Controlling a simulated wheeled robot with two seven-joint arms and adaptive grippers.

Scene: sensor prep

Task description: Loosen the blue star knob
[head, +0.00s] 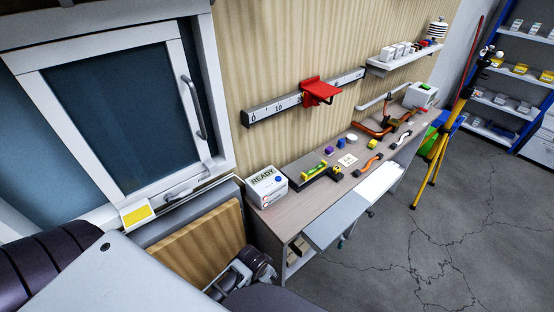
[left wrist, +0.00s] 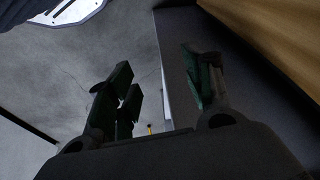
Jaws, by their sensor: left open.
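I cannot surely make out a blue star knob in either view; blue parts are too small to tell. My left gripper (left wrist: 158,88) is open and empty in the left wrist view, with dark green finger pads, above the grey floor and beside a dark panel. It is apart from both blue things.
The workbench (head: 300,210) runs along the wall with several tools on it. A ruler rail (head: 290,102) with a red bracket (head: 318,91) hangs above. A white-framed window (head: 110,110) is at left. A yellow tripod (head: 440,150) and blue shelves (head: 510,75) stand right. Cracked floor is clear.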

